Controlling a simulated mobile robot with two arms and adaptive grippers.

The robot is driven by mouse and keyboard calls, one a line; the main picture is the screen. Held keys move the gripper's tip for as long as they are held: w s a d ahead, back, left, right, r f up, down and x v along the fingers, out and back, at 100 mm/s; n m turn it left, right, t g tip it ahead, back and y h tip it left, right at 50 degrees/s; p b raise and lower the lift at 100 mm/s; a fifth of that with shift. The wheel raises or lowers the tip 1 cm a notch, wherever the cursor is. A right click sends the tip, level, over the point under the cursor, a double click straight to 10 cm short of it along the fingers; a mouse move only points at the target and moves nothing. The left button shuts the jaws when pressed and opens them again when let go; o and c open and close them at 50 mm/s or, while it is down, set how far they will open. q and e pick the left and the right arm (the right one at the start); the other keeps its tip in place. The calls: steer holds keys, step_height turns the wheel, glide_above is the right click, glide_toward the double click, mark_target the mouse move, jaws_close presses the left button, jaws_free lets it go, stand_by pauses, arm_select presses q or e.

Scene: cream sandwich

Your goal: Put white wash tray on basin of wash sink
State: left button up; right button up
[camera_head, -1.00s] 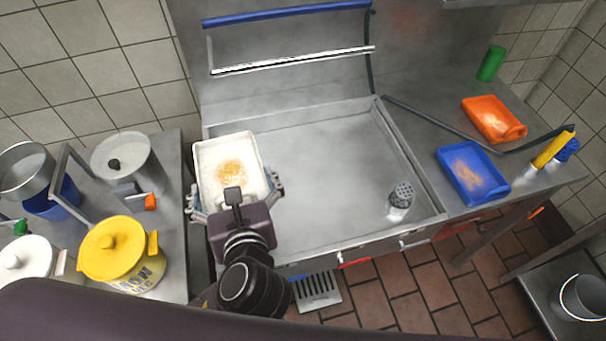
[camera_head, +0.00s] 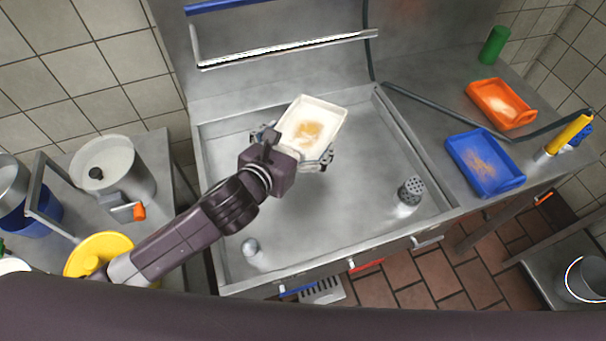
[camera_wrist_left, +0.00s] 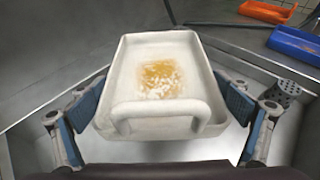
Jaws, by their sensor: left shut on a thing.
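The white wash tray (camera_head: 325,112) has an orange-brown stain with pale bits inside it. My left gripper (camera_head: 296,147) is shut on the tray's near end and holds it over the sink. In the left wrist view the tray (camera_wrist_left: 125,75) sits between the two blue-padded fingers of the gripper (camera_wrist_left: 160,115), with its handle toward me. The wash sink's basin (camera_head: 340,215) is a wide grey metal tub below the tray. The gap between the tray and the basin floor is hard to judge. My right gripper is not in view.
A perforated drain piece (camera_head: 410,190) stands in the basin's right part, and a small metal knob (camera_head: 251,247) at its front left. A blue tray (camera_head: 486,187) and an orange tray (camera_head: 478,95) lie on the right counter. The basin's front middle is clear.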

arm_select(q)
glide_above(301, 179)
step_height(301, 179, down, 9)
steer(key=shift+f+b, duration=0.2)
steer(key=shift+b, duration=0.25)
steer(key=shift+f, duration=0.25)
step_height(301, 179, down, 4)
steer(key=shift+r, duration=0.25)
steer(key=shift+f+b, duration=0.3)
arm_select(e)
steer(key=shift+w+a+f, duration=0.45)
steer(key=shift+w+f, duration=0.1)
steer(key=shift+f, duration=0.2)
arm_select(q)
steer(key=shift+f, duration=0.1)
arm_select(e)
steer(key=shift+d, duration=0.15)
arm_select(q)
steer(key=o, duration=0.9)
steer(key=shift+o, duration=0.2)
